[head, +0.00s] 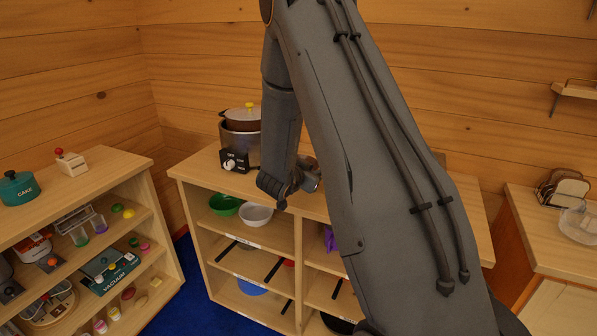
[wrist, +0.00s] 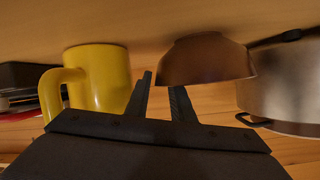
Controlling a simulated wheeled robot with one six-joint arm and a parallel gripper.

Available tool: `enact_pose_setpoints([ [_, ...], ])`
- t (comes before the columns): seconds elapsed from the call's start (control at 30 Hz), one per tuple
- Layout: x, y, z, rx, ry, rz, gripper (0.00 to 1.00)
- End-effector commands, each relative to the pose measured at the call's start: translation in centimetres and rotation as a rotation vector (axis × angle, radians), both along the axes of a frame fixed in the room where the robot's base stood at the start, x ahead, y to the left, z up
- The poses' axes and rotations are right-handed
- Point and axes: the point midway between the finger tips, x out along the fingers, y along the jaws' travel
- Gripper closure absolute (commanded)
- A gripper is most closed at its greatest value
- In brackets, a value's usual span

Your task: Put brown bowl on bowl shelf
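In the wrist view, which is upside down, the brown bowl (wrist: 205,60) sits upright on the wooden top, with its rim toward the picture's bottom. My gripper (wrist: 163,82) is open, its fingers apart at the bowl's left rim. One finger is left of the rim; the other's tip disappears at the rim, apparently inside the bowl. I cannot tell whether either touches. In the head view my arm hides the brown bowl and gripper fingers. The upper left shelf compartment (head: 280,233) holds a green bowl (head: 226,204) and a light grey bowl (head: 256,214); its edge label is unreadable.
A yellow mug (wrist: 100,78) stands left of the bowl and a metal pot (wrist: 284,85) close on its right in the wrist view. A cooker (head: 241,146) stands on the unit's top left.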

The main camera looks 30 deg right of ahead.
Motion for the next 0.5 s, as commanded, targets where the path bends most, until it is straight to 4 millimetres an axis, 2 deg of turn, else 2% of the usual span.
enact_pose_setpoints([
  [0.1,0.38,-0.60,-0.29,0.000,0.001,0.001,0.78],
  [0.33,0.48,-0.62,-0.34,0.000,0.001,0.002,0.78],
  [0.47,0.47,-0.61,-0.34,0.000,0.001,0.002,1.00],
  [0.5,0.47,-0.61,-0.35,0.000,0.001,0.002,1.00],
])
